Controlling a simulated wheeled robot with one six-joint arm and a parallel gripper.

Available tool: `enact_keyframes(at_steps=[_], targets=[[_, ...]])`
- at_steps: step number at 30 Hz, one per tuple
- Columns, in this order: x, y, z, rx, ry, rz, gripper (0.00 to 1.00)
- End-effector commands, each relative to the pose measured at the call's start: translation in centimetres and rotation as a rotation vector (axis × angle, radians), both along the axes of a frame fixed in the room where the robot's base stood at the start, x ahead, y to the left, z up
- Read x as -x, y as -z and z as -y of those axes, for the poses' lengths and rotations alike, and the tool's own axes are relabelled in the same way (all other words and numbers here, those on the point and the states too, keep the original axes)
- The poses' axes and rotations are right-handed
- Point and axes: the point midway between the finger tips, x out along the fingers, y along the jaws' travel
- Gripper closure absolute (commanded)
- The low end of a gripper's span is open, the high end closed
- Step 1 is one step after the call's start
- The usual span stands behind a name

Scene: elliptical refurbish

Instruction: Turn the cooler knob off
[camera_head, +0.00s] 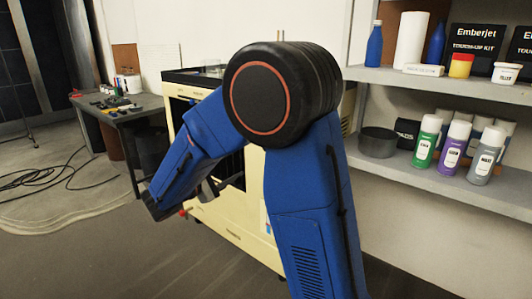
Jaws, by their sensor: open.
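A cream-yellow cabinet (240,222) with a dark top stands behind my blue arm; it appears to be the cooler. My arm hides much of its front. No knob can be made out clearly. A small red part (183,212) shows low by the cabinet's left edge, beside my arm; I cannot tell whether it is a knob. My gripper (224,187) shows only in part as dark grey pieces in front of the cabinet, open. I cannot tell whether it touches anything.
A shelf unit (450,88) with spray cans, bottles and boxes stands close on the right. A dark workbench (125,112) with small items stands at the left back. Black cables (45,175) lie on the floor at left. The floor in front is clear.

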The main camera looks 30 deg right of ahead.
Motion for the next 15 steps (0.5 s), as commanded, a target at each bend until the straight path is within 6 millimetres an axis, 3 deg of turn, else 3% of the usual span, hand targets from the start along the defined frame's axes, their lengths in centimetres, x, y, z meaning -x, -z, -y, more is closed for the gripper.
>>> enact_keyframes(at_steps=[5,15], targets=[[-0.5,0.0,1.0,0.003,0.0,0.001,0.49],[-2.1,0.0,5.8,0.002,0.002,0.001,0.49]])
